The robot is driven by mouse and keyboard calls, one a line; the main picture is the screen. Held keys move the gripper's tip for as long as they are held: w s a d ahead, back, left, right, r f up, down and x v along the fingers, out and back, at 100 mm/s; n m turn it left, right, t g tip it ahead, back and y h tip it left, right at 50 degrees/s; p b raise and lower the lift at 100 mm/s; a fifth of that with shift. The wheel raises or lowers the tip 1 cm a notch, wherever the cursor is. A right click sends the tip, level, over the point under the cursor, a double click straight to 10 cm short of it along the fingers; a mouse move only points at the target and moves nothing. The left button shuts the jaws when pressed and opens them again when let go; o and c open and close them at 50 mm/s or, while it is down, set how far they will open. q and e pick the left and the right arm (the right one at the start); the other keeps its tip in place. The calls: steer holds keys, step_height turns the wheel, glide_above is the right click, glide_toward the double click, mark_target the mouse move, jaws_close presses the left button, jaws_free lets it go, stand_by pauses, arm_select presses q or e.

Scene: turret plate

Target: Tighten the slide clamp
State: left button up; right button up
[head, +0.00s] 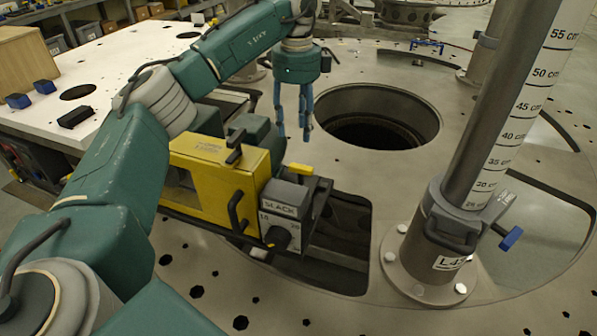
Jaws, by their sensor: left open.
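A yellow block-like unit (215,170) with black handles sits on a slide in the plate. On its front is a grey box marked SLACK (287,193), with a black knob (277,237) and scale numbers on its face. A yellow tab (300,169) shows above the box. Which part is the slide clamp I cannot tell for certain. My left gripper (294,132) hangs fingers-down behind and above the box, between it and the round hole. Its blue fingers are apart, with nothing seen between them. My right gripper is out of view.
A steel post with a centimetre scale (516,113) stands at right in a bolted collar (447,228) with a blue-ended lever (510,238). A large round hole (378,92) opens in the metal plate (330,306). A wooden box (24,62) stands at upper left.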

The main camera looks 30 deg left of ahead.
mark_target(297, 167)
arm_select(q)
step_height(297, 167, down, 5)
steer(key=shift+p, duration=0.3)
step_height(297, 167, down, 6)
steer(key=shift+w+r+p, duration=0.1)
steer(key=shift+p, duration=0.6)
steer(key=shift+f, duration=0.65)
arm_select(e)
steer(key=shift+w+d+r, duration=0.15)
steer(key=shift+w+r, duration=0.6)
arm_select(q)
jaws_close()
